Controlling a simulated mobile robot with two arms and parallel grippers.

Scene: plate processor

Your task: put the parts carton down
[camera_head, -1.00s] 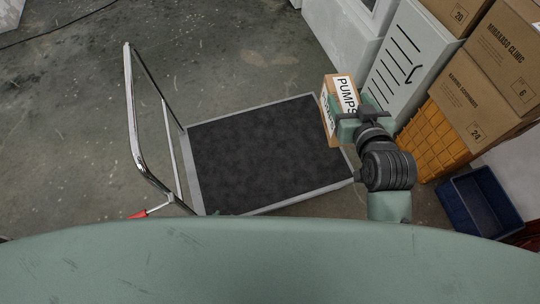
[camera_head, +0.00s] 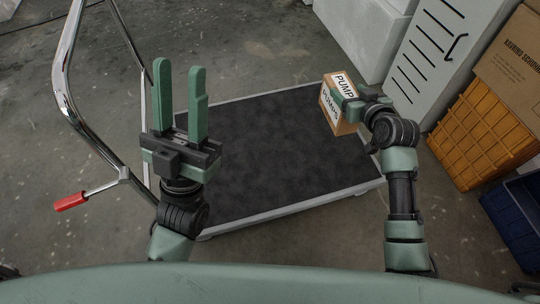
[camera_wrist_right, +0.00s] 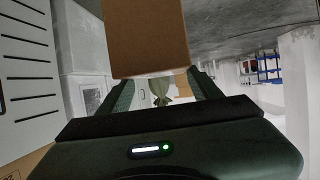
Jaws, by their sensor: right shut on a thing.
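The parts carton (camera_head: 333,106) is a small brown box with white "PUMPS" labels. My right gripper (camera_head: 352,98) is shut on it and holds it at the right edge of the cart's dark deck, as seen from the head; I cannot tell whether it touches the deck. My left gripper (camera_head: 182,105) is open and empty, fingers pointing up the picture, in front of the deck's left side.
The flat cart (camera_head: 270,150) has a bare dark deck with a light rim. Its chrome handle (camera_head: 66,75) with a red grip (camera_head: 70,201) stands at left. A slotted white cabinet (camera_head: 424,55), orange crate (camera_head: 482,135), blue bin (camera_head: 522,212) and brown carton (camera_head: 518,62) stand at right.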

